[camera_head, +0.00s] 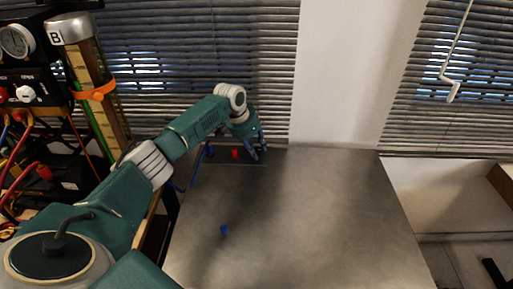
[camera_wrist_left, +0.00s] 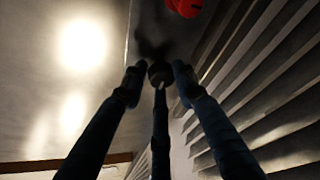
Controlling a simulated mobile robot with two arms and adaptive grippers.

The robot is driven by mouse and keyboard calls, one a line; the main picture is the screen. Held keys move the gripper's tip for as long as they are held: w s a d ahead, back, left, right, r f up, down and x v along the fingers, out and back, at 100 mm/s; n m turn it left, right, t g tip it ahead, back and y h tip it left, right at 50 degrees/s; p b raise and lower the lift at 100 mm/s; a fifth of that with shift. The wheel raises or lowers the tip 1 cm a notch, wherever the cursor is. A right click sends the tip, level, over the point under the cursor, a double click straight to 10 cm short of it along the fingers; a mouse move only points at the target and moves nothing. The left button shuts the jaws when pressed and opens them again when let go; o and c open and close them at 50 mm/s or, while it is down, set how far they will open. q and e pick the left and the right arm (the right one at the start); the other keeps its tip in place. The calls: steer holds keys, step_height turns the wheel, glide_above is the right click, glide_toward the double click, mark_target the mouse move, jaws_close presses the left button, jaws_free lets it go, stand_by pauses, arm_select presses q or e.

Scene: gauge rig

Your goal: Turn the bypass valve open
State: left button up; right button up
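My left gripper (camera_head: 257,150) is at the far edge of the grey table, pointing down, just right of a red knob (camera_head: 235,153). In the left wrist view its dark fingers (camera_wrist_left: 158,78) are spread apart with nothing clearly between them. The red knob (camera_wrist_left: 185,6) shows at the top edge of that view, beyond the fingertips. A dark, blurred shape (camera_wrist_left: 153,46) lies just past the fingertips; I cannot tell whether it is a valve handle or a shadow. No part is clearly readable as the bypass valve. My right gripper is not in view.
Window blinds (camera_head: 200,60) stand close behind the far edge. At left is a rack with a gauge (camera_head: 15,41), a tube column (camera_head: 95,90) and several hoses.

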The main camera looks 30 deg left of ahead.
arm_select(q)
steer(key=shift+w+r, duration=0.2)
steer(key=shift+r, duration=0.05)
